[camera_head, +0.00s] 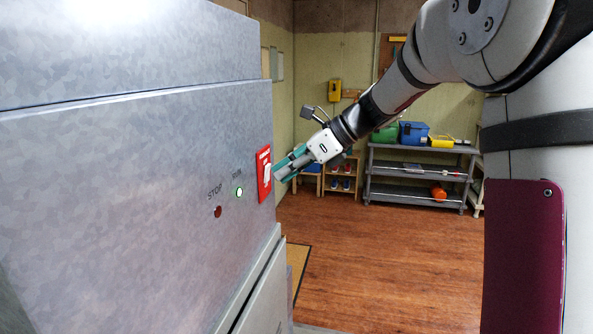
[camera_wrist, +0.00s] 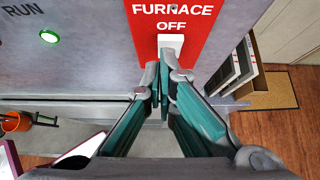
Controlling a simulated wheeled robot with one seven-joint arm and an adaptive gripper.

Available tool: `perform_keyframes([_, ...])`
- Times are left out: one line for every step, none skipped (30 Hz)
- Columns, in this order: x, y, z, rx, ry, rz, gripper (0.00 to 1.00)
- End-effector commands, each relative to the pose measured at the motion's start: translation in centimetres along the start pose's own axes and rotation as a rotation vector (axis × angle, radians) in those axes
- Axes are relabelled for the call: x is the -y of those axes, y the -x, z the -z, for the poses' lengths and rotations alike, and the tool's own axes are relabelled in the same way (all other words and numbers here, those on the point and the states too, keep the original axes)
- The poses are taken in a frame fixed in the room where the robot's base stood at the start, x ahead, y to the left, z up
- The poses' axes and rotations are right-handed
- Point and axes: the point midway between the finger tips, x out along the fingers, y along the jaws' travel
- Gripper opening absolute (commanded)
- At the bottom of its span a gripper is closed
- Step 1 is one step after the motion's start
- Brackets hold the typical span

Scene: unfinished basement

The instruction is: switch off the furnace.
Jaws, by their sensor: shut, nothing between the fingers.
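The furnace (camera_head: 130,170) is a large grey metal cabinet at the left in the head view. A red switch plate (camera_head: 264,182) is on its right end; in the wrist view the plate (camera_wrist: 205,22) reads FURNACE and OFF. A white switch lever (camera_wrist: 171,41) sits under the word OFF, its lower part hidden by my fingers. The RUN light (camera_head: 239,192) glows green; the STOP light (camera_head: 217,211) is dark red. My gripper (camera_head: 278,173) is shut and empty, its fingertips (camera_wrist: 160,78) right at the lever. I cannot tell whether they touch it.
A grey shelf unit (camera_head: 415,185) with a blue box (camera_head: 412,133) and other items stands at the back wall. A small wooden rack (camera_head: 341,182) stands beside it. The wooden floor (camera_head: 380,260) between is clear. A tan mat (camera_head: 297,262) lies by the furnace.

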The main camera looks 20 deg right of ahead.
Motion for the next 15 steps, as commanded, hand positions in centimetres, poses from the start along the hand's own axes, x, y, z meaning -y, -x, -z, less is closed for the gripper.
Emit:
perform_keyframes([0.01, -0.05, -0.04, 0.000, 0.000, 0.000, 0.00])
perform_keyframes([0.01, -0.06, -0.05, 0.000, 0.000, 0.000, 0.00])
perform_keyframes([0.02, -0.07, -0.05, 0.000, 0.000, 0.000, 0.00])
perform_keyframes([0.02, -0.07, -0.05, 0.000, 0.000, 0.000, 0.00])
perform_keyframes([0.02, -0.07, -0.04, 0.000, 0.000, 0.000, 0.00])
perform_keyframes([0.02, -0.06, -0.04, 0.000, 0.000, 0.000, 0.00])
perform_keyframes([0.02, -0.06, -0.04, 0.000, 0.000, 0.000, 0.00])
perform_keyframes([0.02, -0.06, -0.04, 0.000, 0.000, 0.000, 0.00])
perform_keyframes([0.01, -0.06, -0.06, 0.000, 0.000, 0.000, 0.00])
perform_keyframes([-0.01, -0.08, -0.13, 0.000, 0.000, -0.001, 0.00])
perform_keyframes([-0.04, -0.10, -0.26, 0.000, 0.000, -0.001, 0.00])
perform_keyframes([-0.10, -0.17, -0.52, 0.000, 0.000, -0.002, 0.00])
perform_keyframes([-0.15, -0.24, -0.76, -0.002, 0.000, -0.003, 0.00])
perform_keyframes([-0.20, -0.30, -0.97, -0.007, 0.000, -0.003, 0.00])
perform_keyframes([-0.03, -0.35, -0.79, -0.006, -0.001, -0.001, 0.00])
